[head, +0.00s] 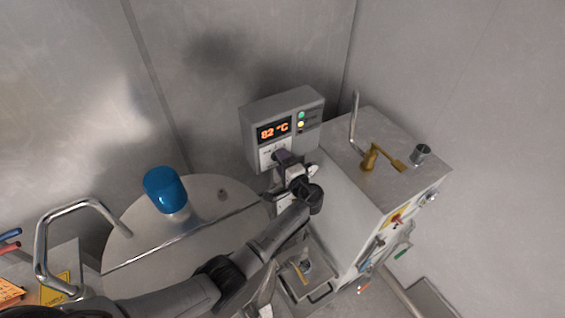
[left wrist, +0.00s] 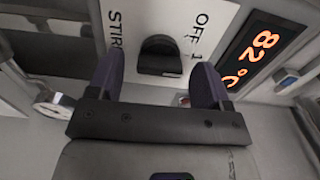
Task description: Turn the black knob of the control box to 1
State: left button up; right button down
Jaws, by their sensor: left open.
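The control box (head: 247,124) is a grey box on the wall with an orange display reading 82 °C. Its black knob (left wrist: 160,56) shows in the left wrist view on a white label marked STIR, OFF and 1; OFF and 1 lie to its right. I cannot tell exactly which mark the knob points at. My left gripper (head: 282,157) is open in front of the box's lower part. Its two purple fingers (left wrist: 158,78) stand either side of the knob, with visible gaps and nothing held.
A round metal lid (head: 215,200) with a blue cap (head: 165,190) lies left of my gripper. A grey cabinet (head: 345,190) with a brass fitting (head: 369,158) and a bent metal rod (head: 354,125) stands right. A round gauge (left wrist: 55,106) shows in the left wrist view.

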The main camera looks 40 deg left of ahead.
pick_arm(q)
jog(key=shift+d, duration=0.1)
jog(key=b+v, duration=0.3)
jog(key=v, duration=1)
jog(key=shift+d+b, duration=0.35)
jog(key=shift+s, duration=0.15)
